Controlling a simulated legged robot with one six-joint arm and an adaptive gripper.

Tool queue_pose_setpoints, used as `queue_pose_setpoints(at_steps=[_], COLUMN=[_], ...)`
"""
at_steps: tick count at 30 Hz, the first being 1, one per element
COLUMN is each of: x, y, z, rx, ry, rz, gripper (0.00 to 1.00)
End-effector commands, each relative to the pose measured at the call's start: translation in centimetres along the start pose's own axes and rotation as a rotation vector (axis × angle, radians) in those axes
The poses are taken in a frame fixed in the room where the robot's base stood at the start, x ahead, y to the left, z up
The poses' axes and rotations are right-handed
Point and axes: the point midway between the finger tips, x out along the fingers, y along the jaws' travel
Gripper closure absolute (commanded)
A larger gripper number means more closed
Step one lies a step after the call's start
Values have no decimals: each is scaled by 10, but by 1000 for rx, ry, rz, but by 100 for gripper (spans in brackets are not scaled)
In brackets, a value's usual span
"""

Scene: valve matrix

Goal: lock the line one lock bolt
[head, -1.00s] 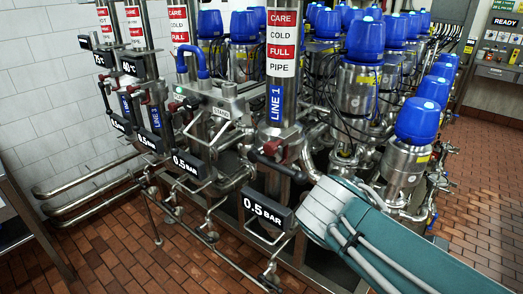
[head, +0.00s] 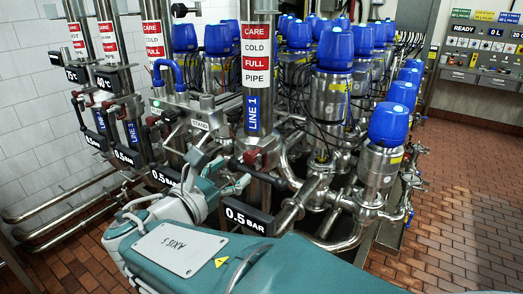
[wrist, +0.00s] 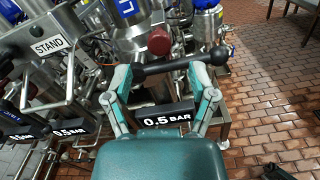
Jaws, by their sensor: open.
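The line one pipe (head: 257,60) carries a blue LINE 1 label. A dark red knob (head: 251,156), likely the lock bolt, sits low on this pipe; it also shows in the wrist view (wrist: 158,41). A black bar handle (wrist: 170,68) with a ball end (wrist: 218,56) lies just below the knob in the wrist view. My gripper (wrist: 160,82) is open, its fingertips spread on both sides of the knob and close to the bar. Whether they touch the bar I cannot tell. In the head view my gripper (head: 218,172) is left of the pipe.
A 0.5 BAR display (head: 248,216) hangs below the handle. A STAND plate (head: 200,125) and bent metal rods stand to the left. Blue-capped valves (head: 389,125) crowd the right. Open brick floor (head: 455,225) lies farther right.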

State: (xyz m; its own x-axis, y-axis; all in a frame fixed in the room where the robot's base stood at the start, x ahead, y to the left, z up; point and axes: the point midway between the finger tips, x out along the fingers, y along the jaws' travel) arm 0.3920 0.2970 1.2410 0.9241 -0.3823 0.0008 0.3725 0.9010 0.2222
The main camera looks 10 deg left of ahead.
Motion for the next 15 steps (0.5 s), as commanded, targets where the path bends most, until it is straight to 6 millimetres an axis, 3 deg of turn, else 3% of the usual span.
queue_pose_setpoints(at_steps=[6, 15], x=[40, 63], y=[0, 0], z=[-1, 0], rx=[-1, 1], ry=[0, 1], rz=[-4, -1], gripper=[27, 27])
